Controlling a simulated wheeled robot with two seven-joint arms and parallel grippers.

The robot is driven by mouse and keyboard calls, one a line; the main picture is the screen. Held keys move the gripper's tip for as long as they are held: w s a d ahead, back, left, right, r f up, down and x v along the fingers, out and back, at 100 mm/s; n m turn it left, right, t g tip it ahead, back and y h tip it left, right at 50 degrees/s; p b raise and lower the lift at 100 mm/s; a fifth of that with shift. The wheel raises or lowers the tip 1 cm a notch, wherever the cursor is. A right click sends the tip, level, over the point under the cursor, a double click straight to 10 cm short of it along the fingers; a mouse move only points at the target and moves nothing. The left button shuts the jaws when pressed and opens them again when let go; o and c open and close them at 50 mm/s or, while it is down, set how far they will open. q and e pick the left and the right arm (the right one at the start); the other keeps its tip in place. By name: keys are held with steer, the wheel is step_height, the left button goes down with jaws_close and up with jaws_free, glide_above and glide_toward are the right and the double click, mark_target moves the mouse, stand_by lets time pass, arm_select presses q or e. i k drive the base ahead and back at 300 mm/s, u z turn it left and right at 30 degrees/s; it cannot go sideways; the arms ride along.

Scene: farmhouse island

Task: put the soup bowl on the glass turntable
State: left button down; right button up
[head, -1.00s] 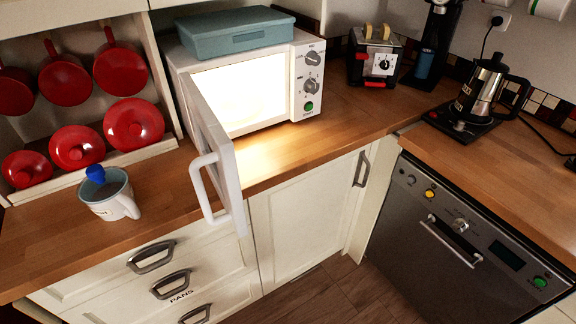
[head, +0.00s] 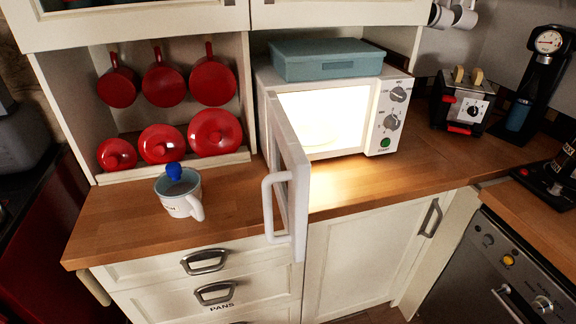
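The white microwave (head: 390,150) stands on the wooden counter with its door (head: 287,175) swung open toward me. Its inside (head: 325,118) is lit so brightly that the glass turntable shows only as a faint pale shape, if at all. I cannot make out a soup bowl in the head view. Neither of my grippers is in view.
A mug (head: 181,202) with a blue-topped item in it stands left of the door. Red pans and lids (head: 162,144) fill the shelf behind. A blue-green box (head: 328,62) sits on the microwave. A toaster (head: 463,103) stands right. Bare counter (head: 120,220) lies left of the mug.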

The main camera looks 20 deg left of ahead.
mark_target(186, 199)
steer(key=u, duration=1.4)
